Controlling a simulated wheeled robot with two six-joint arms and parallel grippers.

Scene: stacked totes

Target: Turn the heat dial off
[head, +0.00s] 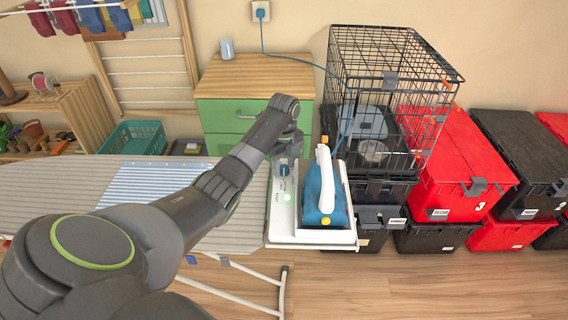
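A blue and white iron (334,190) rests on a white base station (310,236) at the right end of the ironing board. A small green light (287,197) glows on the left part of the base. My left gripper (286,168) points down over the far left part of the base, beside the iron. A small blue-grey part shows at its fingertips. I cannot tell whether that is the heat dial or whether the fingers are around it. The fingers are too small and covered to tell open from shut. My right gripper is not in view.
The ironing board (50,190) holds a striped blue cloth (150,182). A green-drawer cabinet (225,115) stands behind. A wire crate (440,72) and red and black totes (455,150) stand close on the right. A blue cord runs from the wall outlet (260,11).

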